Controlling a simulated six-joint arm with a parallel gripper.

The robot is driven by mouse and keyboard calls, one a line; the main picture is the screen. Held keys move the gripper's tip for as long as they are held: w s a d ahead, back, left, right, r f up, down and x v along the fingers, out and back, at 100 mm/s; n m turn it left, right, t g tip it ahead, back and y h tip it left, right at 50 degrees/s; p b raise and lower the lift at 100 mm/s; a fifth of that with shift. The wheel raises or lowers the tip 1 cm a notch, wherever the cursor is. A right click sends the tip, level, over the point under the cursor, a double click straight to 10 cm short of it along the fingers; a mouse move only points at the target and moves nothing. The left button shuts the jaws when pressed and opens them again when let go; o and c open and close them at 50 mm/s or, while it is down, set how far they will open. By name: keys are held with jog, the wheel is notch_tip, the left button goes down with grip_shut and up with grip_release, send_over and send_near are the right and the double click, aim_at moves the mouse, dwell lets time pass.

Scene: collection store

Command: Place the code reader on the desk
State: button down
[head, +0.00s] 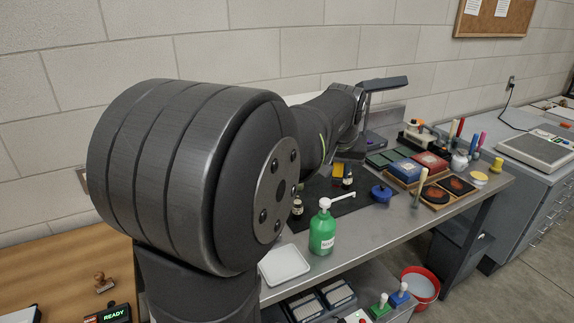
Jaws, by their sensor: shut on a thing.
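My gripper (362,108) is at the far end of my arm, above the back of the steel bench, and partly hidden by my wrist. It is shut on a dark grey, angular thing (388,83) that juts out to the right and looks like the code reader. The exact grip cannot be made out at this size. A wooden desk top (50,262) shows at lower left, well away from my gripper; my large arm link hides part of it.
On the desk are a stamp (104,283) and a device reading READY (114,314). The steel bench (385,230) holds a green pump bottle (322,232), a white tray (284,264), a blue pot (381,193) and crowded boxes and tools. A red bucket (420,284) stands below.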

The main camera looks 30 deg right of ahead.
jog(key=w+d+m, duration=0.1)
jog(key=w+d, duration=0.6)
jog(key=d, duration=0.3)
notch_tip(320, 180, down, 10)
jog(key=w+a+f, duration=0.1)
jog(key=w+f, duration=0.1)
jog(key=w, duration=0.1)
jog(key=w+a+f, duration=0.1)
jog(key=w+f, duration=0.2)
jog(key=w, duration=0.1)
jog(key=w+a+f, duration=0.1)
jog(key=w+f, duration=0.1)
jog(key=w, duration=0.2)
jog(key=shift+a+f, duration=0.25)
jog(key=shift+a, duration=0.15)
jog(key=shift+f, duration=1.95)
jog(key=shift+f, duration=0.1)
jog(key=c, duration=1.2)
grip_release()
jog(key=shift+f, duration=0.1)
jog(key=shift+o, duration=0.2)
jog(key=shift+o, duration=0.4)
jog(key=v, duration=1.2)
jog(key=shift+w+r, duration=0.2)
jog(key=shift+r, duration=0.05)
